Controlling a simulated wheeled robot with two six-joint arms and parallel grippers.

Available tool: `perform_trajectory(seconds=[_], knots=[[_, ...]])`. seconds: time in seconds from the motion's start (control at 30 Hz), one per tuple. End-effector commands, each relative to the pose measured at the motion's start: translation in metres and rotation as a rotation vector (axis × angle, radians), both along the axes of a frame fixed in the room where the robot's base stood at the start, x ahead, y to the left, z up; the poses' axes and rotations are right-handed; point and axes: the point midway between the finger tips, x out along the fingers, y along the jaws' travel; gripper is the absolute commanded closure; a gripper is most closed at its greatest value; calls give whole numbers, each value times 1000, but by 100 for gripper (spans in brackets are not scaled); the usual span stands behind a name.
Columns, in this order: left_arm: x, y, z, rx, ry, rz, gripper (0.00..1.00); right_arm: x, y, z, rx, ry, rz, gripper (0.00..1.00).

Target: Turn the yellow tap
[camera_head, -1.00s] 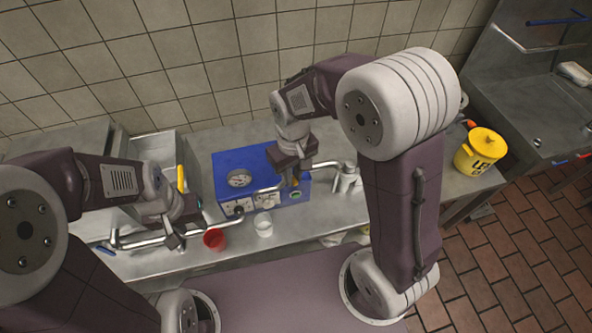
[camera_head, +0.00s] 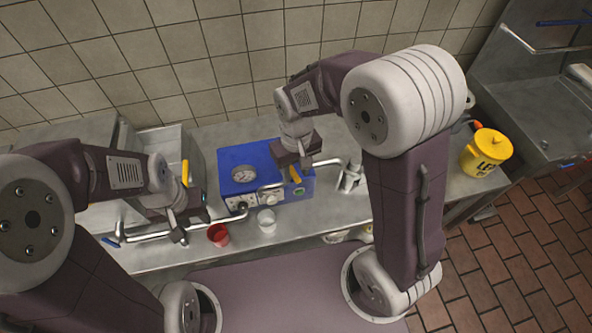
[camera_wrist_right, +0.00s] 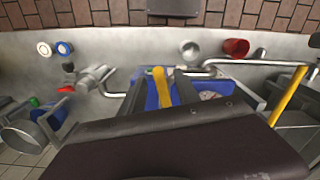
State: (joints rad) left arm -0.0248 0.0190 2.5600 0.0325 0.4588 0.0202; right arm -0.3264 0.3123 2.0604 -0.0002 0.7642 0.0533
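A yellow tap handle (camera_head: 295,174) shows at the right end of the blue box (camera_head: 232,187), just below my right gripper (camera_head: 296,164). In the right wrist view this yellow handle (camera_wrist_right: 161,88) lies between the two dark fingers of the right gripper (camera_wrist_right: 160,92). Blue shows on both sides of it, so the fingers look open around it. A second yellow handle (camera_head: 185,173) stands upright by the sink at left; it also shows in the right wrist view (camera_wrist_right: 287,97). My left gripper (camera_head: 190,224) looks open and empty, close to the metal pipe near the sink.
A red cup (camera_head: 219,235) and a clear cup (camera_head: 267,221) stand on the counter in front of the blue box. A metal spout (camera_head: 350,177) is right of the box. A yellow pot (camera_head: 486,153) stands at the right end of the counter.

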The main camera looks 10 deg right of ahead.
Motion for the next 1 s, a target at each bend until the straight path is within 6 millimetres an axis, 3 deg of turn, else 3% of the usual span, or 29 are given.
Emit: perform_trajectory(seconds=[0.17,0.4,0.6,1.0], knots=[[0,0,0,0,0,0,64,0,0,6,1,-2,0,62],[0,0,-2,0,0,0,64,1,1,57,2,-6,0,62],[0,0,-2,0,0,0,64,1,0,86,1,-2,0,62],[0,0,-2,0,0,0,64,0,0,90,0,1,0,62]])
